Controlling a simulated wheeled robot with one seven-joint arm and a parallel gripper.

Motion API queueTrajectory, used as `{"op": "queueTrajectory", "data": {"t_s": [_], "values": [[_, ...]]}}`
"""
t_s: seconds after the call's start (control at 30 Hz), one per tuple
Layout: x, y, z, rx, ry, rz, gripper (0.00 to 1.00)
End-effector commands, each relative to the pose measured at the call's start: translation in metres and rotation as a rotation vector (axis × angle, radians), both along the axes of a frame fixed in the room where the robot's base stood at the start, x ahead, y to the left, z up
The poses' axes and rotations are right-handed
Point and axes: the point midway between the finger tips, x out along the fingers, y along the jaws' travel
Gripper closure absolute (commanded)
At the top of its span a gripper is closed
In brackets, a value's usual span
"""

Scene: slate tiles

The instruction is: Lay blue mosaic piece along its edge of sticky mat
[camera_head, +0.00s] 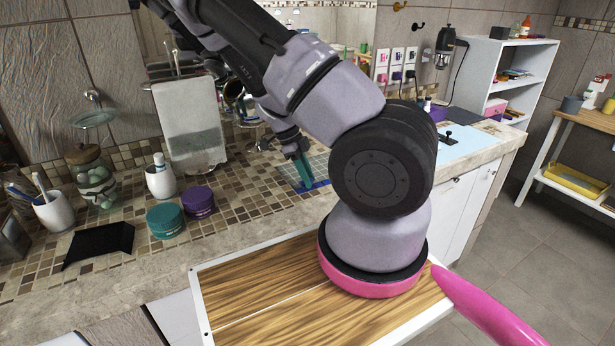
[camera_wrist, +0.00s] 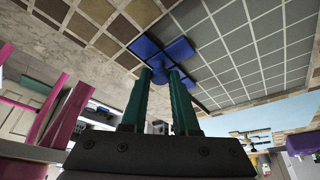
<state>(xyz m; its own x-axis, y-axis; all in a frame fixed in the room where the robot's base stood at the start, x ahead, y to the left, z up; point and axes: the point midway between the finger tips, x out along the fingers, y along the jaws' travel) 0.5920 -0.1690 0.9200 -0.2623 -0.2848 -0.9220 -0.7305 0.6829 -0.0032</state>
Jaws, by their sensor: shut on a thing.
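The sticky mat (camera_head: 287,171) is a grey gridded sheet on the tiled counter, partly hidden behind my arm in the head view. It also shows in the wrist view (camera_wrist: 240,45). The blue mosaic piece (camera_wrist: 179,48) shows as flat blue squares with a rounded blue part between my fingertips. It lies at the mat's border; I cannot tell whether it is fully down. In the head view, blue (camera_head: 313,186) shows along the mat's near edge. My gripper (camera_wrist: 160,73), with teal fingers, is shut on the blue piece. Its fingers (camera_head: 303,170) point down at the mat.
A teal jar (camera_head: 165,221) and a purple jar (camera_head: 198,202) stand left of the mat, near a black tray (camera_head: 98,243) and a white cup (camera_head: 160,182). A light blue sheet (camera_head: 455,145) lies to the right. Bare counter lies between the jars and the mat.

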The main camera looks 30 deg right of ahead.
Motion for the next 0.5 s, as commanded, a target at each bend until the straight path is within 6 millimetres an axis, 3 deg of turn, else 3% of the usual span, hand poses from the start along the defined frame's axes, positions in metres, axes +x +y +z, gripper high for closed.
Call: {"op": "queueTrajectory", "data": {"t_s": [0.07,0.1,0.2,0.5], "values": [[0.0,0.0,0.0,0.0,0.0,0.0,1.0],[0.0,0.0,0.0001,0.0,0.0,0.0,0.68],[0.0,0.0,0.0001,0.0,0.0,0.0,0.37],[0.0003,0.0003,0.0008,0.0,0.0,0.0,0.37]]}}
